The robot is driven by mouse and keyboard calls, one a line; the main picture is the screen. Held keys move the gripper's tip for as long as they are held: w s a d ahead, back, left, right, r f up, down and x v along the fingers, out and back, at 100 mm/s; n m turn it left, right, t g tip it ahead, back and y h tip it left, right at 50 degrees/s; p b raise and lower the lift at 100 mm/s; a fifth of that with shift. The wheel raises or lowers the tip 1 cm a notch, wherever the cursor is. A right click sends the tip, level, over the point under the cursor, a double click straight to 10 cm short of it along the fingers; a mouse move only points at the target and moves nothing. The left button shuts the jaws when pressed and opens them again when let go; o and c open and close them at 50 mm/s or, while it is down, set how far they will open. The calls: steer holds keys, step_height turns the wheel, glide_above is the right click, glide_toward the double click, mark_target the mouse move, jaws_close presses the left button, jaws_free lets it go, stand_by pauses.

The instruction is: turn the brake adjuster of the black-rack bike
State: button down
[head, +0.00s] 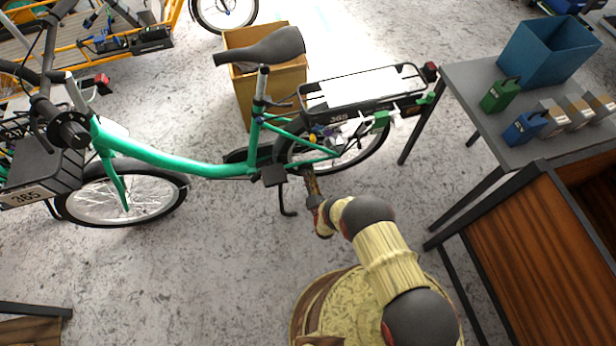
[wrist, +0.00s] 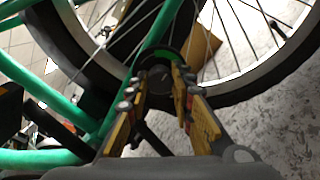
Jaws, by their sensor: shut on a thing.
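The green bike (head: 180,165) stands side-on in the head view, with a black rear rack (head: 365,92) marked 365. In the wrist view, my gripper (wrist: 158,82) has its yellow-and-grey fingers closed around a dark round knob, the brake adjuster (wrist: 160,77). The adjuster sits by a green frame tube, in front of the spoked rear wheel (wrist: 245,35). In the head view, my gripper (head: 310,177) reaches the lower rear of the bike near the wheel; I cannot make out the adjuster there.
A grey table (head: 470,80) at right holds a blue bin (head: 545,50), a green block (head: 500,95) and a blue block (head: 525,128). A wooden cabinet (head: 535,255) stands in front of it. A cardboard box (head: 245,38) is behind the saddle.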

steer(key=shift+s+f+n, duration=0.15)
steer(key=shift+n, duration=0.45)
steer(key=c, duration=1.5)
jaws_free()
steer(key=shift+c, duration=0.2)
steer(key=v, duration=1.1)
steer(key=shift+s, duration=0.35)
steer(key=shift+d, duration=0.15)
